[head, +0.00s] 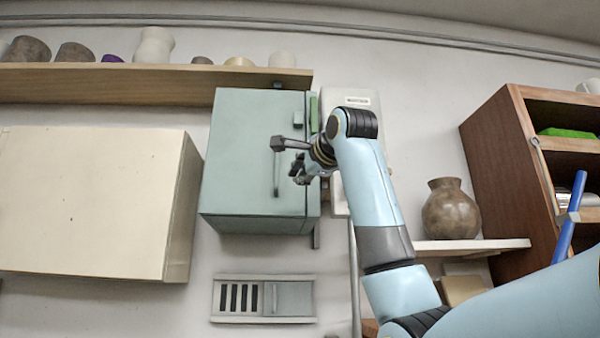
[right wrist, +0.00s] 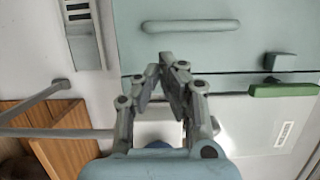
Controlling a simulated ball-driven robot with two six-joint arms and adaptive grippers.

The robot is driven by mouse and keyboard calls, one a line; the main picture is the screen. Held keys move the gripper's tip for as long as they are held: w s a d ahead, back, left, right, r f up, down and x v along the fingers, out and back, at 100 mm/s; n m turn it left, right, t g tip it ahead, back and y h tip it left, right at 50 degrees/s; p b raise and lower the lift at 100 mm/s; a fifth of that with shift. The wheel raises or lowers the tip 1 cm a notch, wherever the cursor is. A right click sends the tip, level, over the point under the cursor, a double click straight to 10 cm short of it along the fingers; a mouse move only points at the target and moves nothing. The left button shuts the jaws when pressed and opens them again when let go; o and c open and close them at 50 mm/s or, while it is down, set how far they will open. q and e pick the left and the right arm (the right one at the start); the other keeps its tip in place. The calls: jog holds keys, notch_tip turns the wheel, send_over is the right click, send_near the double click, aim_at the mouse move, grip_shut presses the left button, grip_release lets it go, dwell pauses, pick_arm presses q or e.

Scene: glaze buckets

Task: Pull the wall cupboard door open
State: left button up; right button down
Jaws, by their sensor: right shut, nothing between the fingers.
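The wall cupboard (head: 240,150) is a pale teal box on the wall, below the shelf. Its door faces me and looks shut, with a thin dark seam along its edge in the right wrist view. The door's bar handle (head: 276,175) is upright in the head view; it also shows in the right wrist view (right wrist: 190,25), beyond my fingertips. My right gripper (head: 298,176) is just right of the handle, in front of the door. Its fingers meet at the tips (right wrist: 168,62), shut and empty, apart from the handle. My left gripper is out of view.
A cream cabinet (head: 90,200) hangs at left. A wooden shelf (head: 150,82) with pots runs above. A white box (head: 350,98) is on the wall behind my right arm. A brown vase (head: 450,212) and wooden cabinet (head: 505,160) stand at right.

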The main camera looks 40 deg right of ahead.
aim_at(284, 188)
jog(key=p+x, duration=0.2)
jog(key=x, duration=0.3)
jog(key=shift+w+d+r, duration=0.1)
jog(key=shift+w, duration=0.3)
jog(key=shift+w+d+p, duration=0.15)
jog(key=shift+w+p, duration=0.25)
jog(key=shift+w, duration=0.15)
